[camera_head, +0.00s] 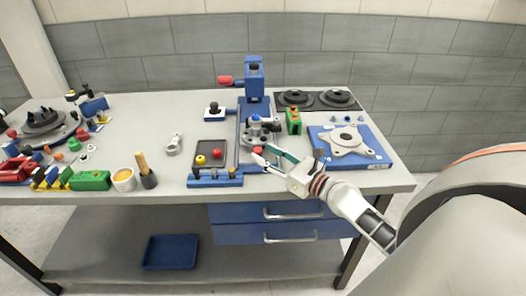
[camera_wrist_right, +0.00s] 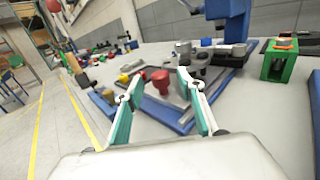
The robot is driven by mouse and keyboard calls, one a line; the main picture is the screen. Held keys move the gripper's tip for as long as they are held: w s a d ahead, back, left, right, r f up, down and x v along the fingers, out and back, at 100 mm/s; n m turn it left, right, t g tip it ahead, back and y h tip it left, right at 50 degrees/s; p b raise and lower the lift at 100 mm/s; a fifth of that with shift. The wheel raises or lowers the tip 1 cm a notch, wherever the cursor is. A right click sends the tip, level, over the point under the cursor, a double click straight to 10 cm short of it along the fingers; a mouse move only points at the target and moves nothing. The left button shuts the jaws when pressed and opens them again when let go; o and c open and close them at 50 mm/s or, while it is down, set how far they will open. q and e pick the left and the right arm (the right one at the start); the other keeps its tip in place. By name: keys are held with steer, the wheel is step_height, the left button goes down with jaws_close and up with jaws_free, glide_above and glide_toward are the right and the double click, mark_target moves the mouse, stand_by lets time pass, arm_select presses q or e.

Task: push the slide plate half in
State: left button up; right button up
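A blue fixture (camera_head: 215,181) stands at the front middle of the bench, with a blue column (camera_head: 254,80) behind. I cannot tell for certain which part is the slide plate; a grey bar-like part with a large red knob (camera_wrist_right: 160,80) lies low on the fixture in the right wrist view. My right gripper (camera_head: 265,156) is at the fixture's right side. In the wrist view my right gripper (camera_wrist_right: 158,90) is open, its two green-lined fingers apart with the red knob seen beyond and between them. Whether they touch it is unclear. My left gripper is not in view.
A dark tray (camera_head: 210,146) with red and yellow knobs lies left of the gripper. A green block (camera_head: 293,121) and a blue plate (camera_head: 372,158) with a grey casting are to the right. Bare bench lies left of the fixture.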

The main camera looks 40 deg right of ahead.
mark_target(262, 135)
steer(key=shift+x, duration=0.9)
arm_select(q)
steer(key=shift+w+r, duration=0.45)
arm_select(e)
steer(key=shift+s, duration=0.1)
jaws_close()
steer(key=shift+w+d, duration=0.2)
steer(key=shift+w, duration=0.2)
steer(key=w+d, duration=0.1)
steer(key=w, duration=0.1)
steer(key=w+d+b, duration=0.1)
steer(key=w, duration=0.1)
steer(key=w+d, duration=0.1)
steer(key=w, duration=0.1)
steer(key=shift+d+f+b, duration=0.15)
steer(key=shift+d+b, duration=0.1)
steer(key=shift+b, duration=0.05)
steer(key=shift+w+d, duration=0.35)
steer(key=shift+w, duration=0.15)
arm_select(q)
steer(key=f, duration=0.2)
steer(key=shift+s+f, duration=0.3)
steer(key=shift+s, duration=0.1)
